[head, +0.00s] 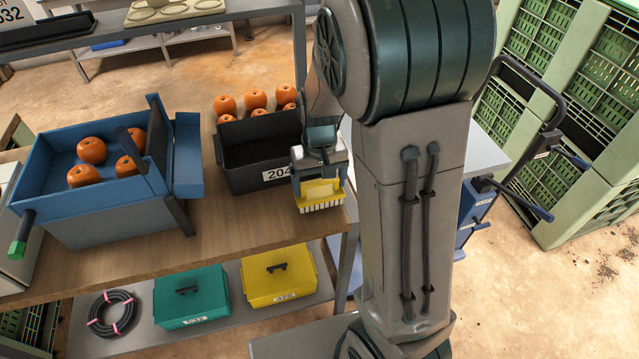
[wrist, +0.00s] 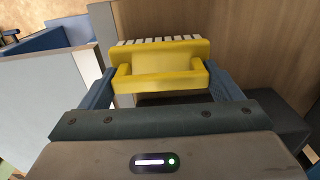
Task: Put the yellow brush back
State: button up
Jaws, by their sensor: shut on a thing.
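The yellow brush (head: 320,194) has a yellow block body and a row of white bristles along its lower edge. My gripper (head: 321,185) is shut on it, near the right end of the wooden bench, just right of the black bin. In the wrist view the brush (wrist: 160,66) sits between the two fingers of my gripper (wrist: 158,80), with its white bristles at the far side. I cannot tell whether the bristles touch the bench top.
The wooden bench (head: 240,225) holds a black bin (head: 250,150) labelled 204, a blue tray machine (head: 90,190) with oranges, and more oranges behind the bin. Green (head: 190,297) and yellow (head: 278,277) boxes and a coiled hose (head: 112,312) lie on the lower shelf. Green crates (head: 585,120) stand right.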

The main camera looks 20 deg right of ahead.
jog(key=shift+f, duration=0.8)
jog(key=shift+f, duration=0.2)
jog(key=o, duration=0.9)
jog(key=shift+r, duration=0.1)
